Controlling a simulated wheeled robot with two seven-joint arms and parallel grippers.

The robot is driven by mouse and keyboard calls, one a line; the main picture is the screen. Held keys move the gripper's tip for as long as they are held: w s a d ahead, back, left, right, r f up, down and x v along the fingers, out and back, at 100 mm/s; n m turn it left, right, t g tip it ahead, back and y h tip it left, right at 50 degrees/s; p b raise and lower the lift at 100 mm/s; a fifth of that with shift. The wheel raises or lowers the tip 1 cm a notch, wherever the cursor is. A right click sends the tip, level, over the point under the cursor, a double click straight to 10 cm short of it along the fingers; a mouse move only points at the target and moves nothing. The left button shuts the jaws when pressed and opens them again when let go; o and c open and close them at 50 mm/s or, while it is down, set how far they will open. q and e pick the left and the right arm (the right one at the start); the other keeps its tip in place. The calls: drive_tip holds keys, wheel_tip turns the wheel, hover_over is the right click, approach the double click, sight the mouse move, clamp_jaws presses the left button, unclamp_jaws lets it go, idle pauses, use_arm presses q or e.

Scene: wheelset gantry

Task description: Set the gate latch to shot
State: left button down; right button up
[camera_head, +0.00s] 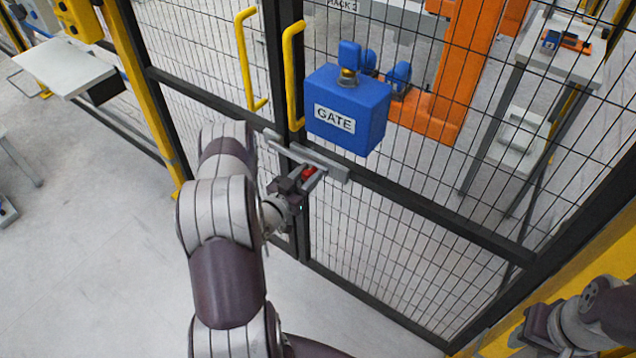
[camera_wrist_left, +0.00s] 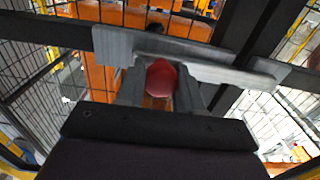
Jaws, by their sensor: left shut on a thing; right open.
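The gate latch is a grey metal bar (camera_head: 330,168) lying across the meeting frame posts of the mesh gate, below a blue box labelled GATE (camera_head: 345,110). A red knob (camera_head: 308,173) sits on the latch. My left gripper (camera_head: 306,178) is shut on the red knob. In the left wrist view the red knob (camera_wrist_left: 161,78) shows between the two grey fingers, with the grey latch bar (camera_wrist_left: 225,73) just beyond it. The fingers hide the sides of the knob. My right gripper (camera_head: 522,335) is at the bottom right, far from the latch, open and partly hidden.
Two yellow handles (camera_head: 292,75) stand upright on the gate above the latch. Behind the mesh are an orange frame (camera_head: 465,60) and a grey stand (camera_head: 560,55). A white-topped table (camera_head: 62,68) stands at the left. The floor (camera_head: 90,240) left of my arm is clear.

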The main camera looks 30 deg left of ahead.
use_arm(q)
drive_tip(key=shift+a+r, duration=0.15)
drive_tip(key=shift+a, duration=0.1)
drive_tip(key=c, duration=0.8)
unclamp_jaws()
drive_tip(key=shift+o, duration=0.2)
drive_tip(key=shift+a, duration=0.1)
drive_tip(key=s, duration=1.2)
drive_tip(key=shift+s+a+b, duration=0.3)
drive_tip(key=shift+a+b, duration=0.05)
drive_tip(key=shift+a, duration=0.1)
